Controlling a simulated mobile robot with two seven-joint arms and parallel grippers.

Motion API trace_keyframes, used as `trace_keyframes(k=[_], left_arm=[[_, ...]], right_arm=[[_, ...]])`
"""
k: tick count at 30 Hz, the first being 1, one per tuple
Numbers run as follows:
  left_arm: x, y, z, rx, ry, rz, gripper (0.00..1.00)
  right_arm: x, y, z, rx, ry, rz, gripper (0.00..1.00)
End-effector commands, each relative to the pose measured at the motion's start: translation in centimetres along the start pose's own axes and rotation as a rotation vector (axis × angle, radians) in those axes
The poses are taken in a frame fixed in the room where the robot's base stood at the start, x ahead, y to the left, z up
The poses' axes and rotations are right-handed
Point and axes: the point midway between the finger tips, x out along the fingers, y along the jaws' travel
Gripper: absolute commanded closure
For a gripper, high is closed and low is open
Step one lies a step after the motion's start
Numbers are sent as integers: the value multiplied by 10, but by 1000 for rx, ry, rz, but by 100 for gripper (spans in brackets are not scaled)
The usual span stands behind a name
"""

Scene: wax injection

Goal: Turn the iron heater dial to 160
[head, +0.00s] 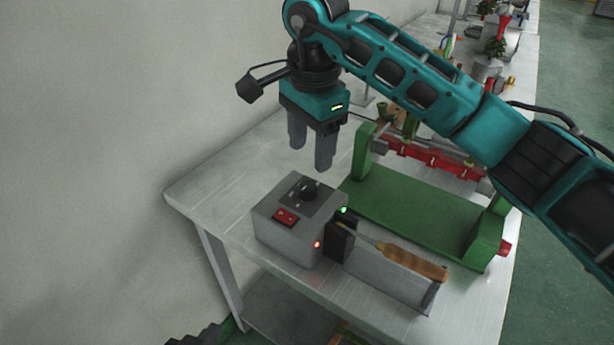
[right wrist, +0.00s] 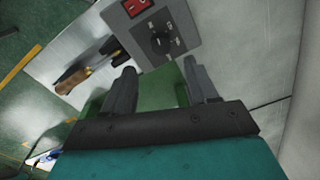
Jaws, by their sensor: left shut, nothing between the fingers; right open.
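The iron heater (head: 282,238) is a grey box near the left end of the metal table. Its black dial (head: 309,189) is on the top panel, beside a red switch (head: 286,217). The dial also shows in the right wrist view (right wrist: 160,42), with white markings around it that are too small to read. My right gripper (head: 310,158) is open and empty, pointing down above the dial and apart from it. Its fingers also show in the right wrist view (right wrist: 160,68), with the dial beyond the gap between them. My left gripper is in neither view.
An iron with a wooden handle (head: 412,262) lies in a black holder (head: 340,241) right of the heater. A green frame (head: 420,215) with red parts stands behind. Bare tabletop (head: 235,190) lies left of the heater, with a white wall (head: 110,120) beyond.

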Motion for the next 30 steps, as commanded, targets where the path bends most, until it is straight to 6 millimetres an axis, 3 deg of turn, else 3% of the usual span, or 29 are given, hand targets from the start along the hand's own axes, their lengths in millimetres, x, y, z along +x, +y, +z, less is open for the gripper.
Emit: trace_keyframes(k=[6,12,24,30], left_arm=[[-2,0,-2,0,-1,0,100],[-2,0,-3,0,-1,0,100],[-2,0,-3,0,0,0,100],[-2,0,-4,0,2,-1,100]], right_arm=[[46,0,1,0,-5,2,42],[71,0,1,0,-4,1,42],[78,0,1,-1,-2,-2,42],[78,0,1,-1,-2,-2,60]])
